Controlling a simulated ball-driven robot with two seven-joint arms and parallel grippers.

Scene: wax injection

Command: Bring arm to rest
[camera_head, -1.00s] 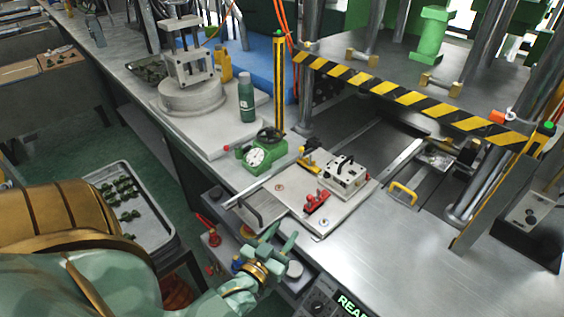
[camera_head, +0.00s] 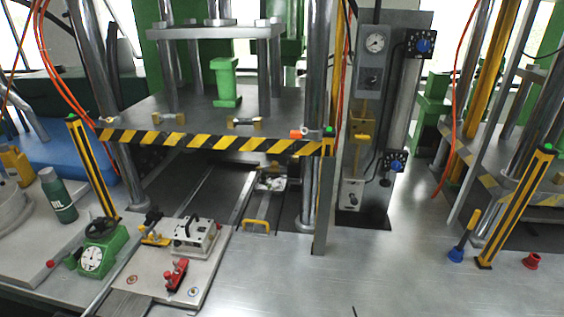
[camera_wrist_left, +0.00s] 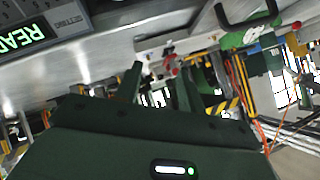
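My left gripper (camera_wrist_left: 160,88) shows in the left wrist view. Its two dark green fingers stand apart with nothing between them. Behind them are blurred metal surfaces and red and yellow parts at some distance. No arm or gripper of mine shows in the head view now. My right gripper is in neither view.
The head view shows a press with a striped barrier (camera_head: 215,143), a fixture plate (camera_head: 150,275) with a metal block (camera_head: 195,237), a green gauge (camera_head: 93,258) and a green bottle (camera_head: 58,197). The bench at lower right is mostly clear. A lit display (camera_wrist_left: 22,38) shows in the wrist view.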

